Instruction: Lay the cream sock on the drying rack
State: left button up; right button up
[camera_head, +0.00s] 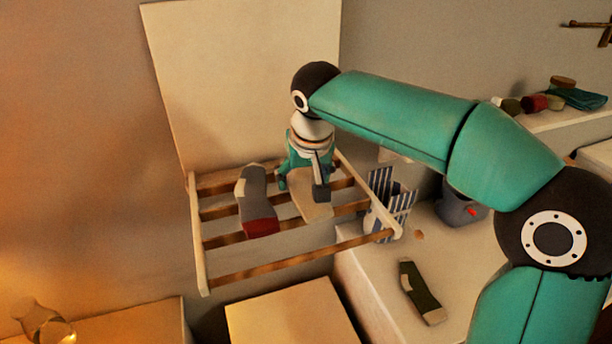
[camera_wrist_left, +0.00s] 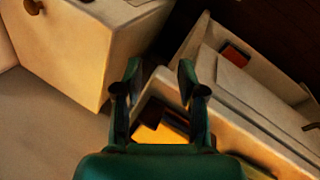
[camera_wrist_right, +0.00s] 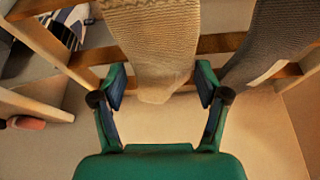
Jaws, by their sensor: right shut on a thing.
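The cream sock (camera_head: 311,196) is at the drying rack (camera_head: 201,240), stretched over the wooden slats on the right side of it. My right gripper (camera_head: 310,184) is shut on the sock's end and sits right at the rack. In the right wrist view the sock (camera_wrist_right: 152,40) runs between the fingers of my right gripper (camera_wrist_right: 160,88) and over a slat. I cannot tell how much of its weight the slats bear. My left gripper (camera_wrist_left: 160,78) is open and empty in the left wrist view, away from the rack; it is not in the head view.
A grey sock with a red end (camera_head: 257,200) lies across the slats to the left of the cream sock. A dark green sock (camera_head: 420,286) lies on the white surface to the right. A striped box (camera_head: 392,199) stands close to the rack's right side.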

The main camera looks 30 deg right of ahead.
jog(key=shift+f, duration=0.1)
jog(key=o, duration=1)
jog(key=v, duration=1.2)
jog(key=shift+p, duration=0.3)
jog(key=shift+w, duration=0.1)
